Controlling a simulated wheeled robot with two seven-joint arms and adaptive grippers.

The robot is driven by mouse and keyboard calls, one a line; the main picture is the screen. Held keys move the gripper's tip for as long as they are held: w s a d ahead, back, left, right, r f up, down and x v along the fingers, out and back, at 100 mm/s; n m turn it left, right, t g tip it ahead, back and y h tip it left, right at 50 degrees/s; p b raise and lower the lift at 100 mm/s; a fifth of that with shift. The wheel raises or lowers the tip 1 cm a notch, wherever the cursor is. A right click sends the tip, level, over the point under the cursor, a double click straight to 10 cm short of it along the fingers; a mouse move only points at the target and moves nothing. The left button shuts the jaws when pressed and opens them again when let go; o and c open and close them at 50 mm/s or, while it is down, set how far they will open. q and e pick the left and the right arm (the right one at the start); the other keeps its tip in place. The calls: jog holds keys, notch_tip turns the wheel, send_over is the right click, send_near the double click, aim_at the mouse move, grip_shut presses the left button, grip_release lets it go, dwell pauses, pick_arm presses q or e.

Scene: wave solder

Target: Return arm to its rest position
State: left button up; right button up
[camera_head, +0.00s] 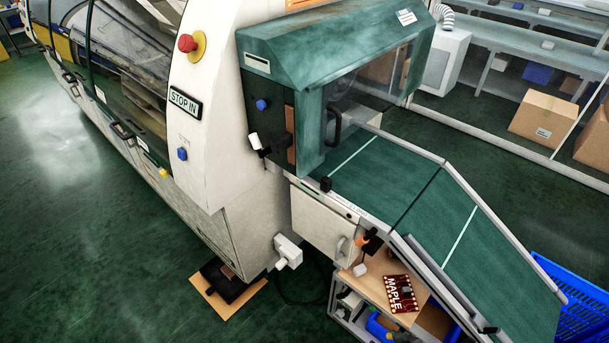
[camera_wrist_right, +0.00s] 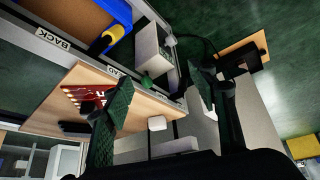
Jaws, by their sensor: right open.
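My right gripper (camera_wrist_right: 165,88) shows in the right wrist view with its two dark fingers spread wide apart and nothing between them. A red board marked MAPLE (camera_head: 398,293) lies on a light wooden shelf (camera_head: 375,272) below the conveyor in the head view. The board (camera_wrist_right: 84,97) also shows in the wrist view, partly behind the left finger. A small white block (camera_wrist_right: 156,123) shows near it on the wood. I cannot make out the right gripper clearly in the head view. My left gripper is in neither view.
The white solder machine (camera_head: 235,245) fills the left and middle, with a red stop button (camera_head: 187,43). Its green conveyor (camera_head: 435,205) slopes down to the right above the shelf. A blue crate (camera_head: 575,300) stands at right. The green floor at left is mostly clear.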

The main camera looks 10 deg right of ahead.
jog(key=s+d+r+m+g+h, duration=0.1)
jog(key=s+r+g, duration=0.1)
jog(key=s+r, duration=0.35)
jog(key=s+d+r+m+g+h, duration=0.1)
jog(key=s+d+r+m, duration=0.1)
jog(key=s, duration=0.7)
notch_tip(320, 180, down, 27)
jog(key=s+a+g+p, duration=0.1)
jog(key=s, duration=0.2)
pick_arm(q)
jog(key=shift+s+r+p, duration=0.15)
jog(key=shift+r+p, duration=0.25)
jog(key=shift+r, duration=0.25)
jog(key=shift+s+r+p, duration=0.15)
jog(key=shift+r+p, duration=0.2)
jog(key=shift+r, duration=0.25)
pick_arm(e)
jog(key=s+f+n+g, duration=0.1)
jog(key=s+f, duration=1.4)
jog(key=s, duration=0.4)
jog(key=shift+a+f+g+y, duration=0.3)
jog(key=shift+f+y, duration=0.1)
